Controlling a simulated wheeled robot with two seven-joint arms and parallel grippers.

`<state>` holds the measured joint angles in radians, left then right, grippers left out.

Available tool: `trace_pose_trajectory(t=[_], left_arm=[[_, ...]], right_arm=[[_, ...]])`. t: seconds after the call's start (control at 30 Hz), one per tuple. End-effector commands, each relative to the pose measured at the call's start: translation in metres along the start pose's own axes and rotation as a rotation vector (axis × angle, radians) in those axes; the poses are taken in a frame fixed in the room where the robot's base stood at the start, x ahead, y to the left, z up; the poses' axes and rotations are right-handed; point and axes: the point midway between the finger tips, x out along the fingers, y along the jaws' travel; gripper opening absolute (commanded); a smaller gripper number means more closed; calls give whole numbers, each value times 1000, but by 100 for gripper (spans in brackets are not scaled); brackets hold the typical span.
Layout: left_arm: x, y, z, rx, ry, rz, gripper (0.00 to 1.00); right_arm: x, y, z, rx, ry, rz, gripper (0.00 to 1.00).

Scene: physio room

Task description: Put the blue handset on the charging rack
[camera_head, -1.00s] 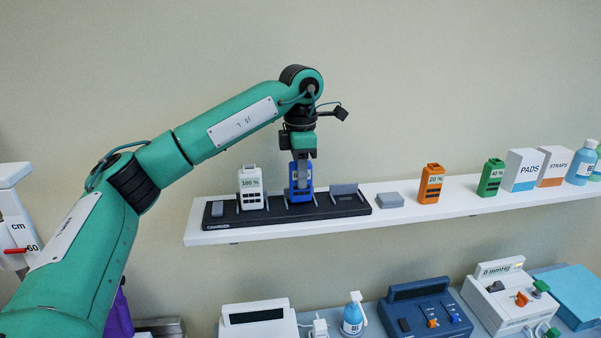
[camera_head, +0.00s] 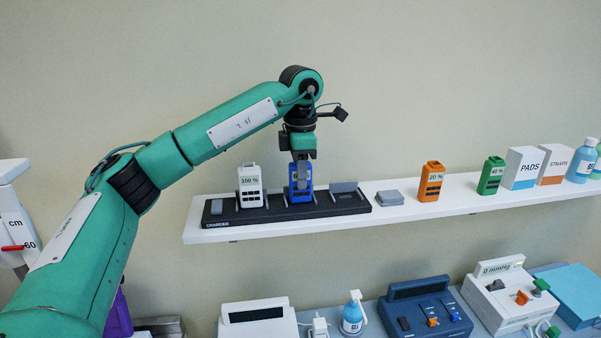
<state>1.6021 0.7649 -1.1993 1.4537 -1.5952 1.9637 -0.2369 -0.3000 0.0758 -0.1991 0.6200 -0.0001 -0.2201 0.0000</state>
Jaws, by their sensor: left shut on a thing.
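The blue handset (camera_head: 300,194) stands upright in a middle bay of the black charging rack (camera_head: 220,220), on the white wall shelf. My left gripper (camera_head: 300,174) comes down from above and is shut on the top of the blue handset. The gripper covers the handset's upper part. A white handset (camera_head: 250,187) marked 100 % stands in the bay to its left. The bay to the right of the blue handset is empty. My right gripper is not in view.
On the shelf (camera_head: 460,205) to the right stand a grey block (camera_head: 390,198), an orange handset (camera_head: 430,182), a green handset (camera_head: 491,176), boxes (camera_head: 524,168) and bottles (camera_head: 582,161). Below are a white device (camera_head: 258,321), a spray bottle (camera_head: 352,316) and a dark blue device (camera_head: 425,310).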

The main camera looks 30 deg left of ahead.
Motion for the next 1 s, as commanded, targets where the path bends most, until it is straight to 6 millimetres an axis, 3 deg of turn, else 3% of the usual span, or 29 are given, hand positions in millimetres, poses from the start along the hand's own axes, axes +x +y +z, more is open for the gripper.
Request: trace_pose_trajectory(t=[0.4, 0.43, 0.53, 0.57, 0.77, 0.87, 1.0], left_arm=[[1, 0, 0, 0, -1, 0, 0], [1, 0, 0, 0, -1, 0, 27], [1, 0, 0, 0, -1, 0, 47], [1, 0, 0, 0, -1, 0, 51], [1, 0, 0, 0, 0, 0, 51], [1, 0, 0, 0, 0, 0, 70], [1, 0, 0, 0, 0, 0, 72]], right_arm=[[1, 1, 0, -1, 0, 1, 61], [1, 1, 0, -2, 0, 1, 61], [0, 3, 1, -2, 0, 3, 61], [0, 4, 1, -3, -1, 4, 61], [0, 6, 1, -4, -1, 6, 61], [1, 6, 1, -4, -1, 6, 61], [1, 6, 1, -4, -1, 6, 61]])
